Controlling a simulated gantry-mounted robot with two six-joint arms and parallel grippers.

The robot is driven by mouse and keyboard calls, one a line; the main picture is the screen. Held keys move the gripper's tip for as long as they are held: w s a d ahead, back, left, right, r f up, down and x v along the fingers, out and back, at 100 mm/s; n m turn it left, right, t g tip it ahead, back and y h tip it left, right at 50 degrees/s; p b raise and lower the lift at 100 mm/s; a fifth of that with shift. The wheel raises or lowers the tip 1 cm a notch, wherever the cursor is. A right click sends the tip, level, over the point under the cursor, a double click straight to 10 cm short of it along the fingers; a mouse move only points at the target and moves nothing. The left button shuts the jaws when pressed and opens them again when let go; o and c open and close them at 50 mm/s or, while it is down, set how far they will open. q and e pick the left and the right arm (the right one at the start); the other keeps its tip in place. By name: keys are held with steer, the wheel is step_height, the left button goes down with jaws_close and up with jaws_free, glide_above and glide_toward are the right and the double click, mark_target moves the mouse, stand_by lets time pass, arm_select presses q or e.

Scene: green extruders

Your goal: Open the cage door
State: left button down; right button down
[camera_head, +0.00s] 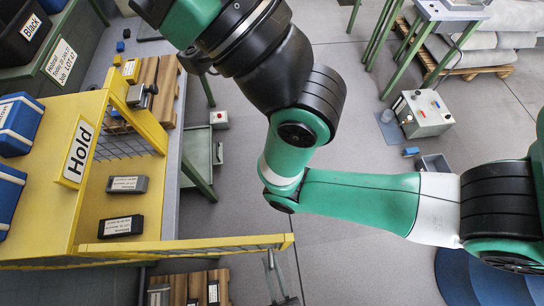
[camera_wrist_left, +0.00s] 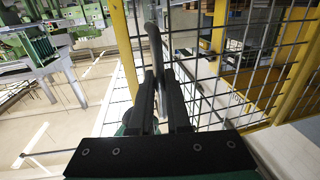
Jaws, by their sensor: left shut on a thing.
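The cage (camera_head: 90,170) is yellow, stands at the left of the head view and bears a "Hold" sign. A yellow-framed mesh panel (camera_head: 220,246) juts out to the right at its lower end. In the left wrist view, wire mesh (camera_wrist_left: 205,65) hangs beside a yellow post (camera_wrist_left: 128,45). My left gripper (camera_wrist_left: 161,85) is shut on a dark upright handle (camera_wrist_left: 152,38) close to this post. My right gripper is not in view.
Two dark labelled boxes (camera_head: 127,184) sit inside the cage. Blue bins (camera_head: 18,122) stand at the far left. A light control box (camera_head: 423,113) stands on the floor at right. Open grey floor (camera_head: 350,265) lies right of the cage.

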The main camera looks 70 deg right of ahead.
arm_select(q)
steer(key=c, duration=0.9)
jaws_free()
steer(key=shift+w, duration=0.1)
steer(key=p+v, duration=0.2)
steer(key=v, duration=0.5)
steer(key=shift+s+a, duration=0.15)
steer(key=shift+s, duration=0.05)
